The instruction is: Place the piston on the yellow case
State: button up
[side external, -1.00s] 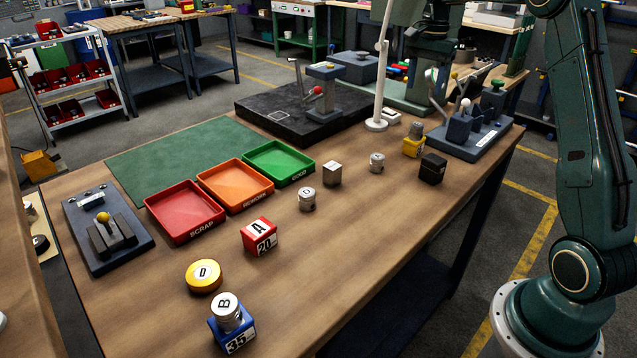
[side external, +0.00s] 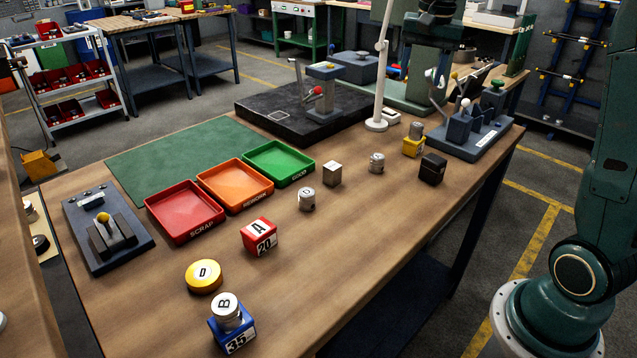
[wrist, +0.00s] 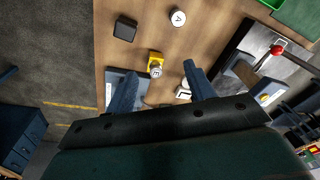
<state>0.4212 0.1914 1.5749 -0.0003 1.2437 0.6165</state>
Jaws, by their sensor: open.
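The yellow case (side external: 412,149) stands near the right end of the bench in the side view, with a silver piston (side external: 416,130) upright on top. In the wrist view the same piston shows a round top marked E (wrist: 156,71), and the yellow case (wrist: 154,57) shows behind it. My gripper (wrist: 160,84) is open and empty, its two fingers apart on either side of the piston in the picture. The piston does not appear to be gripped. In the side view my fingers cannot be made out.
A black block (side external: 432,168) stands close beside the yellow case. A grey fixture (side external: 470,135), a white lamp stand (side external: 376,125) and a silver piston (side external: 376,162) are nearby. A red case (side external: 259,237) and a blue case (side external: 231,335) stand nearer the front.

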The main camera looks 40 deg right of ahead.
jog(key=s+a+r+n+t, duration=0.25)
jog(key=s+a+n, duration=0.35)
jog(key=s+a, duration=0.55)
jog(key=s+a+f+n+t, duration=0.2)
jog(key=s+a+f+n, duration=0.3)
jog(key=s, duration=0.5)
jog(key=shift+s+a+f+n+y, duration=0.3)
jog(key=shift+a+f+n, duration=0.1)
jog(key=shift+a+f, duration=0.3)
